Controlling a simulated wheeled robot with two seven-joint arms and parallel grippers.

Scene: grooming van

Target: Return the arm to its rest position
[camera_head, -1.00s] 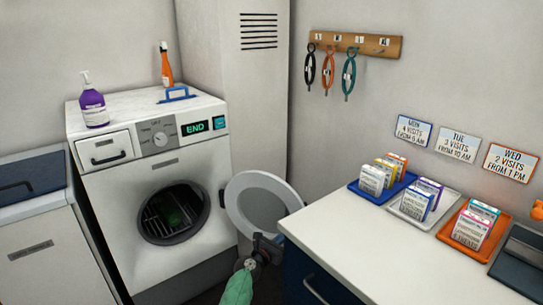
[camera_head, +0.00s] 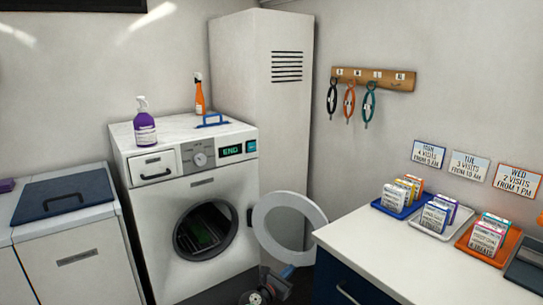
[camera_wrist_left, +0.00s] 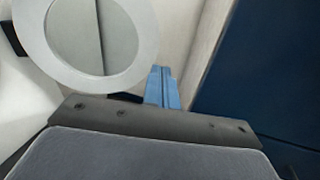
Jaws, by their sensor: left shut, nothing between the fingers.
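My left gripper (camera_head: 287,271) is low in the head view, just in front of the open washer door (camera_head: 262,232). In the left wrist view its blue fingers (camera_wrist_left: 163,88) are together with nothing between them. The round door (camera_wrist_left: 140,40) is just beyond the fingers, to their left. The washer (camera_head: 185,265) stands behind the gripper, its drum (camera_head: 207,230) open with something dark green inside. My right gripper is not in view.
The white counter (camera_head: 375,250) with a dark blue front is close on the right and bears trays of small boxes. A lidded white bin (camera_head: 85,255) stands left of the washer. A purple bottle (camera_head: 145,128) and an orange bottle (camera_head: 200,98) stand on the washer.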

